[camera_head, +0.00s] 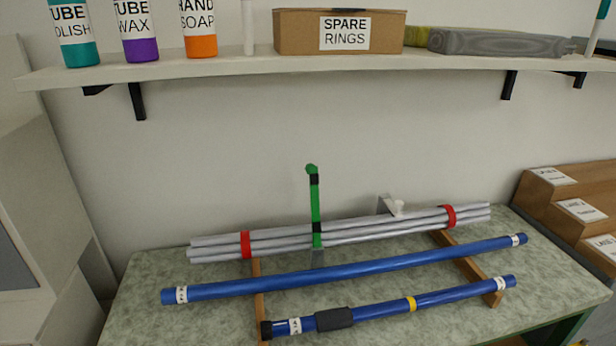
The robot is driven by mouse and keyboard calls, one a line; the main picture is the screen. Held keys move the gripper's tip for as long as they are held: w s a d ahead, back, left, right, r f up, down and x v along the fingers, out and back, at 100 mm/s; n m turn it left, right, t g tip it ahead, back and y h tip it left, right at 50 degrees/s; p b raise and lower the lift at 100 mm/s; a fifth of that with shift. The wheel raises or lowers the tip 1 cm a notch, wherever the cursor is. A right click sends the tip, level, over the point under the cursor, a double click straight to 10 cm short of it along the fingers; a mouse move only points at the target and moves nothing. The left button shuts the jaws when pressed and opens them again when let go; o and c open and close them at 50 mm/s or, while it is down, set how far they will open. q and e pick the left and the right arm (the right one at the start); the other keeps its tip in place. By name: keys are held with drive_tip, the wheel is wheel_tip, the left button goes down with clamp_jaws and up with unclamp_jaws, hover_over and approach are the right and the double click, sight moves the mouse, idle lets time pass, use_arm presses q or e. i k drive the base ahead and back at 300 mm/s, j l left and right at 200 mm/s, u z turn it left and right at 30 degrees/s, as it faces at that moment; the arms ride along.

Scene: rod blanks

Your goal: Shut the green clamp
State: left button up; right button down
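The green clamp (316,205) stands at the middle of the bench, with its green arm pointing almost straight up. The arm has a rounded green tip and black bands near its top and lower end. A grey base shows below it, partly hidden by the grey rods (285,238). The bundle of grey rods lies across the clamp's foot, with a red band (246,245) near its left end and another red band (448,216) near its right end. Neither of my grippers is in view.
Two blue tubes, one long (350,270) and one shorter with a black sleeve (380,309), lie in front on wooden supports. A shelf (200,70) with bottles and a spare rings box (290,32) hangs above. Wooden bins (565,190) stand at right.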

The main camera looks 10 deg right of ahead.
sight(311, 169)
drive_tip(key=k+l+u, duration=0.4)
drive_tip(key=l+u, duration=0.15)
drive_tip(key=l, duration=0.2)
drive_tip(key=k+l+u, duration=0.2)
drive_tip(key=l, duration=0.15)
drive_tip(key=l+u, duration=0.5)
drive_tip(key=l, duration=0.4)
drive_tip(key=i+l, duration=0.05)
